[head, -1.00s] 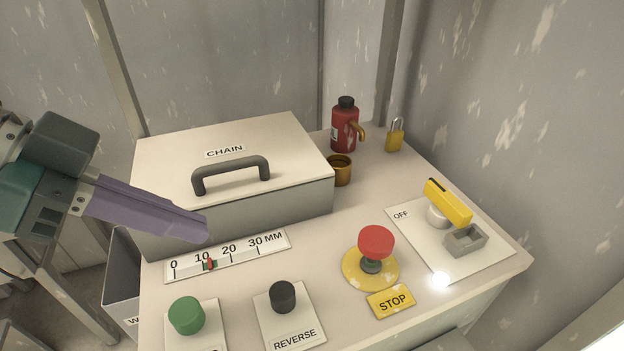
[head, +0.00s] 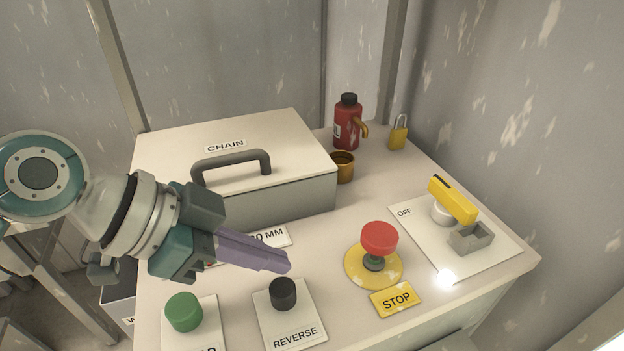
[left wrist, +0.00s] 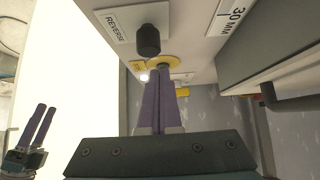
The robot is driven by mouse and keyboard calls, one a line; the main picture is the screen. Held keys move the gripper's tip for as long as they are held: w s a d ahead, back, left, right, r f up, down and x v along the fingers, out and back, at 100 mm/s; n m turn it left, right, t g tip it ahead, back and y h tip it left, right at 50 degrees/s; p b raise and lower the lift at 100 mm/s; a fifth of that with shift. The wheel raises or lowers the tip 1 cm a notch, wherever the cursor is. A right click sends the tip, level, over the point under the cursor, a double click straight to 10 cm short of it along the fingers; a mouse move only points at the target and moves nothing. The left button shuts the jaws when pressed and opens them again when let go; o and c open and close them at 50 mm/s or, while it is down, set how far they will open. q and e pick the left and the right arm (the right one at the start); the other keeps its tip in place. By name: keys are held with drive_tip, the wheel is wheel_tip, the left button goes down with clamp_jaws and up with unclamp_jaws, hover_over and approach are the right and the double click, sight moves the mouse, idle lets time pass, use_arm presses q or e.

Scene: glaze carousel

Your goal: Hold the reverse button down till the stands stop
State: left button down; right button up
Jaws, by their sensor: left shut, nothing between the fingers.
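The black reverse button (head: 283,293) stands on a white plate labelled REVERSE (head: 295,336) on the panel top. It also shows in the left wrist view (left wrist: 148,40). My left gripper (head: 288,266) is shut and empty, its purple fingers together. In the head view its tips are just behind and above the button; I see no clear contact. In the left wrist view the fingers (left wrist: 160,88) point towards the button's side of the panel. My right gripper (left wrist: 45,108) shows small in that view, its fingers apart and empty. The stands are not in view.
A green button (head: 184,311) is left of the reverse button. A red stop button (head: 379,239) is to its right, and a yellow switch handle (head: 452,199) lies beyond. The CHAIN box (head: 290,190) with a handle, a red bottle (head: 348,125) and a padlock (head: 398,136) stand behind.

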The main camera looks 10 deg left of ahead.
use_arm(q)
drive_tip(key=shift+f, duration=0.85)
drive_tip(key=shift+f, duration=0.1)
